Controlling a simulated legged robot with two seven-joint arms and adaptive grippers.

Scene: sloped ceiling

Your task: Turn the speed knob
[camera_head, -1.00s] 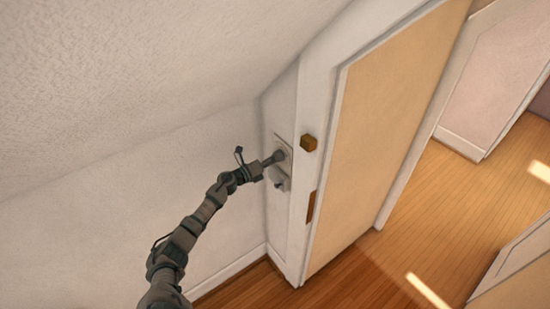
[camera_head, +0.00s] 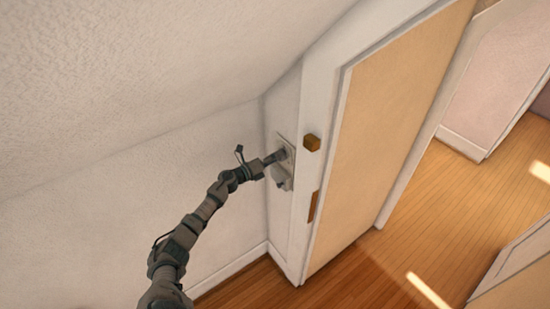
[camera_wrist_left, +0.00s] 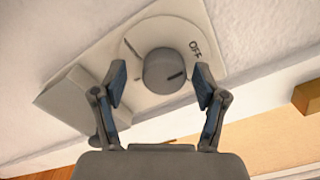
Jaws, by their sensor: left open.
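My left gripper (camera_wrist_left: 160,82) is open, with one finger on each side of the knob. Gaps show between the fingers and the knob, though I cannot tell the depth exactly. In the head view my left gripper (camera_head: 277,156) is at the plate and hides the knob. My right gripper is not in view.
A grey box-like part (camera_wrist_left: 72,100) juts from the plate beside the dial. A brass-coloured block (camera_head: 311,143) is on the white door frame to the right. A tan door (camera_head: 390,130) stands right of it. The sloped ceiling (camera_head: 130,70) hangs above my arm.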

